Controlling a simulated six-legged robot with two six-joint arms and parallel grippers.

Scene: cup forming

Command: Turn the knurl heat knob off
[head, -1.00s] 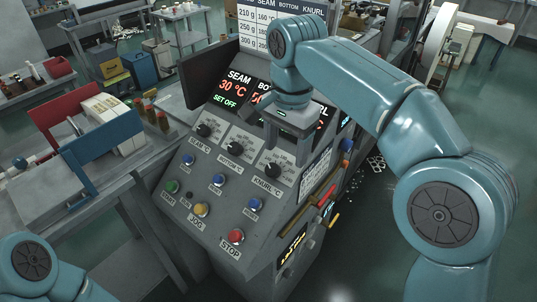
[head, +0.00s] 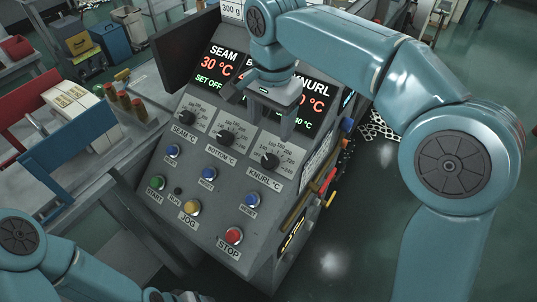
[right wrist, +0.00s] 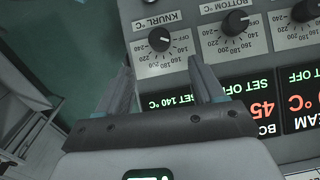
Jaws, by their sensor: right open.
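The black knurl knob (head: 270,161) is the rightmost of the three heat knobs on the sloped grey panel; it also shows in the right wrist view (right wrist: 159,39). Its green readout (right wrist: 170,98) says SET 140 °C. My right gripper (head: 264,113) is open and empty above the panel, in front of the displays and just up-panel from the knob. In the right wrist view its two fingers (right wrist: 160,70) point towards the knob, which lies beyond the gap between their tips. The fingers are apart from it. My left gripper is out of view; only its arm shows at lower left.
The bottom knob (head: 225,137) and seam knob (head: 187,117) sit to the left; both their readouts say SET OFF. Blue buttons, a yellow JOG button (head: 192,207) and a red STOP button (head: 234,236) lie below. Coloured-handled tools (head: 326,182) hang on the panel's right side.

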